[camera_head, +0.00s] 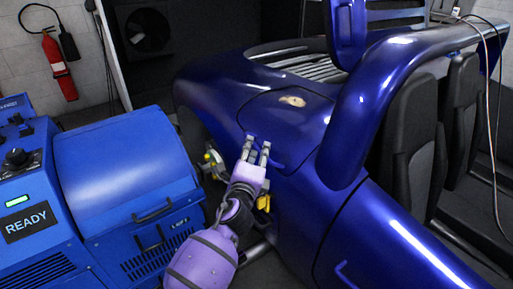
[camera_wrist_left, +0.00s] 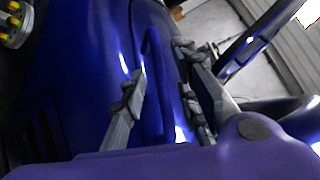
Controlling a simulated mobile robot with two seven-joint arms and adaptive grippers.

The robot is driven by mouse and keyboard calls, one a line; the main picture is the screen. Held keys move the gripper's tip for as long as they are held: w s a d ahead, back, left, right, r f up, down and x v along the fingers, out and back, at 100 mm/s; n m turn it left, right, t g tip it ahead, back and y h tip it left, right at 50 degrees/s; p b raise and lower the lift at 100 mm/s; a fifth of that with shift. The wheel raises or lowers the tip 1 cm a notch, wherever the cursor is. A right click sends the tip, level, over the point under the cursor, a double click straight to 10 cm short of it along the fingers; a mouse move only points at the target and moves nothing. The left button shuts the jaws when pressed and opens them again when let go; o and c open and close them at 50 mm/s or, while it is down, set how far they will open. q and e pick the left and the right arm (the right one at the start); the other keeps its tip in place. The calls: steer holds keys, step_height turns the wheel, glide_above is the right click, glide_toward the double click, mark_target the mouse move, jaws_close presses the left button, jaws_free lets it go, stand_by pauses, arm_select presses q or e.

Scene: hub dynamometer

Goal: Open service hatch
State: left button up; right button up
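The service hatch (camera_head: 287,115) appears to be the outlined panel on the blue car's rear flank. It looks closed, and a tan patch or small object lies on its upper part. A blue bar handle (camera_head: 279,163) is at its lower edge, partly hidden by my fingers. My left gripper (camera_head: 257,146) is open at this handle. In the left wrist view the handle bar (camera_wrist_left: 155,95) shows between the two spread fingers of the left gripper (camera_wrist_left: 160,65). I cannot tell whether either finger touches it. My right gripper is not in view.
A blue machine (camera_head: 125,170) with a "READY" sign (camera_head: 27,221) stands at left, close to my left arm. A hub with yellow parts (camera_head: 212,162) sits between machine and car. Black seats (camera_head: 408,150) are at right; a fire extinguisher (camera_head: 58,66) hangs behind.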

arm_select(q)
steer(key=shift+w+d, duration=0.15)
steer(key=shift+w, duration=0.55)
steer(key=shift+w+d, duration=0.15)
steer(key=shift+w, duration=0.55)
jaws_close()
